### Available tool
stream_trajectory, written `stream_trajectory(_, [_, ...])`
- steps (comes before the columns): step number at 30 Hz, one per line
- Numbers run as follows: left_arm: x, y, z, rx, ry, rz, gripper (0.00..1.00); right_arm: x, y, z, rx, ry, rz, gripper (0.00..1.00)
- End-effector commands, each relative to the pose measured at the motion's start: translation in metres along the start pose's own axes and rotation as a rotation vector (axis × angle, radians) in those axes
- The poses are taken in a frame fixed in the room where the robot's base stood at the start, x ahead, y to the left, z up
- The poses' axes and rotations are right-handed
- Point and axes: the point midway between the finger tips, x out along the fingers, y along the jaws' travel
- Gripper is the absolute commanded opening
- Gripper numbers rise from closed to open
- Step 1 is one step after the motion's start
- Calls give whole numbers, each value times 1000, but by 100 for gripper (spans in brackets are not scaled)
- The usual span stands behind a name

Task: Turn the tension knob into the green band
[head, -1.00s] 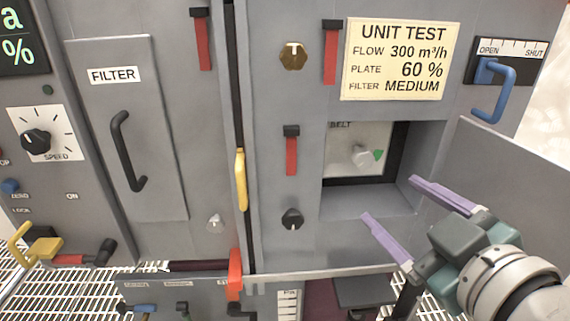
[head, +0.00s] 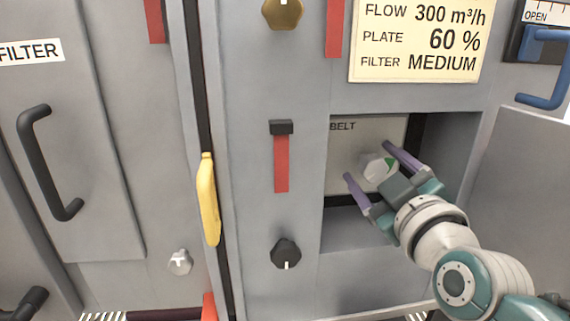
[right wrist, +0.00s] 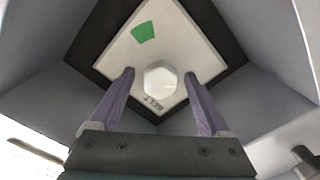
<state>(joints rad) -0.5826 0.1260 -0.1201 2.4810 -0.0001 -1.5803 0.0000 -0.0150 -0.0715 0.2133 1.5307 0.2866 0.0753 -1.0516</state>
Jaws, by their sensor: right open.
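The tension knob (head: 375,165) is a pale faceted knob on a light panel marked BELT (head: 345,150), at the back of a recess. In the right wrist view the knob (right wrist: 160,78) shows as a white hexagon, with the green band (right wrist: 143,32) on the panel a little way off its rim. My right gripper (head: 367,160) is open at the recess, its purple fingers pointing at the knob. In the right wrist view the fingers (right wrist: 160,75) stand on either side of the knob, apart from it. My left gripper is not in view.
The recess walls (head: 455,150) enclose the panel closely. A dark knob (head: 286,253) and a red slider (head: 281,160) are left of the recess. A yellow handle (head: 208,200) and a black door handle (head: 48,165) stand out farther left. A blue handle (head: 545,75) is at upper right.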

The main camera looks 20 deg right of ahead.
Motion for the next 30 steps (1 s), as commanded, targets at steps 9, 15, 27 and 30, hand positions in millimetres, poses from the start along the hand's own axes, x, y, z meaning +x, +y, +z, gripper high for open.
stream_trajectory(9, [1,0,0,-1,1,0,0,7,0,0,1,-1,-1,80])
stream_trajectory(15, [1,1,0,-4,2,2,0,7,0,0,1,0,-1,64])
stream_trajectory(27, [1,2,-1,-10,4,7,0,7,0,0,1,0,-1,19])
stream_trajectory(30, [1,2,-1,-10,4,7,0,7,0,0,1,0,-1,8])
